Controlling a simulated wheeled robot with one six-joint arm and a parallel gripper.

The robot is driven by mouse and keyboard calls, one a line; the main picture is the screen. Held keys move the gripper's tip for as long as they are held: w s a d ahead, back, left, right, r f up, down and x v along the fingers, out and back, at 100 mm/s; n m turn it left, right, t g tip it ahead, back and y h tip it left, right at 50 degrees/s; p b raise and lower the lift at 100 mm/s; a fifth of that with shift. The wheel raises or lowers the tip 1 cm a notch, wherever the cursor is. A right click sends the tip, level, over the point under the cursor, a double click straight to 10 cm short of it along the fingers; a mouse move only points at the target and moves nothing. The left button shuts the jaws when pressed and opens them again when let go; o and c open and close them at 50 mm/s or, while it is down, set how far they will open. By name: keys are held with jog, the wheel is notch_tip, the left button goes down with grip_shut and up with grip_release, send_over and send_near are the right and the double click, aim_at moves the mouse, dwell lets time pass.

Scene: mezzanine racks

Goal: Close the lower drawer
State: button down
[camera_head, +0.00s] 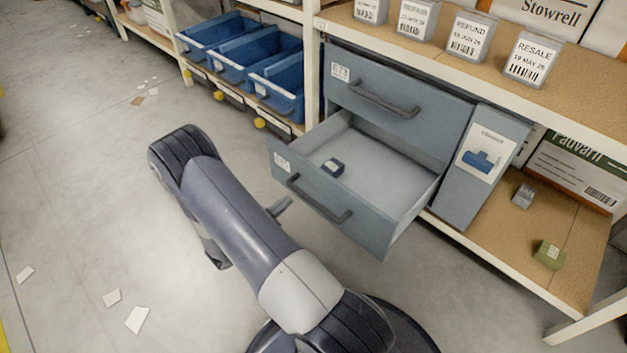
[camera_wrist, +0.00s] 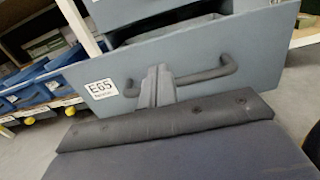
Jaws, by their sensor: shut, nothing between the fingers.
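My gripper (camera_head: 286,203) is just outside that front, left of the handle's middle in the head view. In the wrist view my gripper (camera_wrist: 158,72) is shut and empty, its fingers overlapping the handle (camera_wrist: 205,74). I cannot tell whether they touch it.
The upper drawer (camera_head: 395,95) above is shut. A grey panel (camera_head: 485,160) with a picture label stands right of the drawers. Blue bins (camera_head: 245,55) sit on the rack at left. Small blocks (camera_head: 548,254) lie on the lower right shelf. The floor at left is open, with paper scraps.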

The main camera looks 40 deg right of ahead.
aim_at(321, 175)
jog(key=d+b, duration=0.1)
jog(key=d, duration=0.3)
jog(key=w+d, duration=0.1)
jog(key=d, duration=0.3)
jog(key=d+b, duration=0.1)
jog(key=d, duration=0.3)
jog(key=shift+w+b, duration=0.25)
jog(key=shift+b, duration=0.05)
